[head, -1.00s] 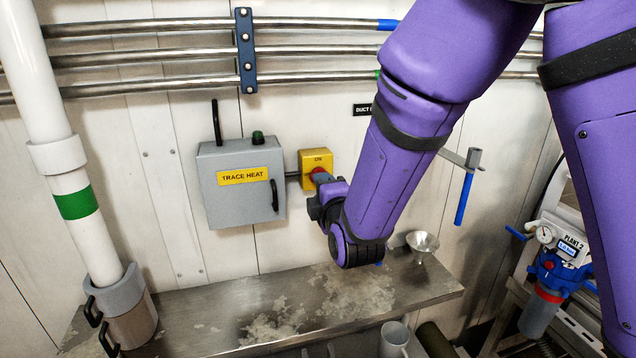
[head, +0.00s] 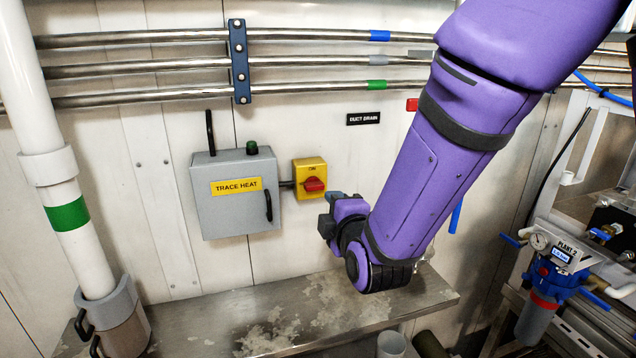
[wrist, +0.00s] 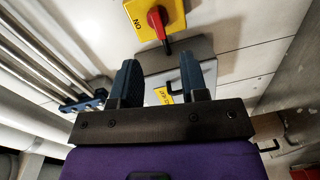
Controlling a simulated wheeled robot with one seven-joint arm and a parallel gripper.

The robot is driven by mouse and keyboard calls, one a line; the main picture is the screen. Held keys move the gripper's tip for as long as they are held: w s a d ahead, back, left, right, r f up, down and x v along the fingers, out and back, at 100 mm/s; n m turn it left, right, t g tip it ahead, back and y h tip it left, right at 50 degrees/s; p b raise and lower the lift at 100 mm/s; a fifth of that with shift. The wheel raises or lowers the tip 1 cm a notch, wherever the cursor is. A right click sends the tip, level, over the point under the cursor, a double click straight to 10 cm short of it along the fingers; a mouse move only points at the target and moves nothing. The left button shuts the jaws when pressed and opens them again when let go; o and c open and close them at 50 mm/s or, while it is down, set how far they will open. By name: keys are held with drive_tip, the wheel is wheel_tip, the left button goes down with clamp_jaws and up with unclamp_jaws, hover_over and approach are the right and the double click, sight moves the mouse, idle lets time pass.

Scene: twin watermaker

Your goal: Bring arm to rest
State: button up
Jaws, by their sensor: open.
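My gripper (head: 325,212) is at the end of my purple arm, in front of the wall and above the metal bench. In the wrist view its two dark fingers (wrist: 158,82) stand apart with nothing between them. The yellow switch box (head: 310,165) with a red handle (head: 314,185) is on the wall just above and left of my gripper, and apart from it. The switch also shows at the top of the wrist view (wrist: 140,20). The grey trace heat box (head: 235,195) is left of the switch, its door shut.
A metal bench (head: 215,315) with pale stains runs below. A white pipe (head: 65,190) with a green band stands at left. Metal pipes (head: 140,66) cross the wall above. A blue filter unit (head: 552,280) is at right. A grey cup (head: 391,344) is at the front.

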drive_tip(key=s+d+r+m+g+h, duration=0.1)
drive_tip(key=s+d+r+m+g, duration=0.15)
drive_tip(key=d+r+m, duration=0.35)
drive_tip(key=s+d+r+m+g, duration=0.1)
drive_tip(key=s+d+m+g, duration=0.2)
drive_tip(key=d, duration=0.5)
drive_tip(key=s+d+r+m+g+h, duration=0.2)
drive_tip(key=s+d+m, duration=0.3)
drive_tip(key=s, duration=0.4)
drive_tip(key=s+d+r+m+g+h, duration=0.1)
drive_tip(key=s+d+r+m+g, duration=0.1)
drive_tip(key=s+d+m+g, duration=0.2)
drive_tip(key=s+d+m, duration=0.1)
drive_tip(key=s+d, duration=0.2)
drive_tip(key=s, duration=0.3)
drive_tip(key=shift+m+h, duration=0.4)
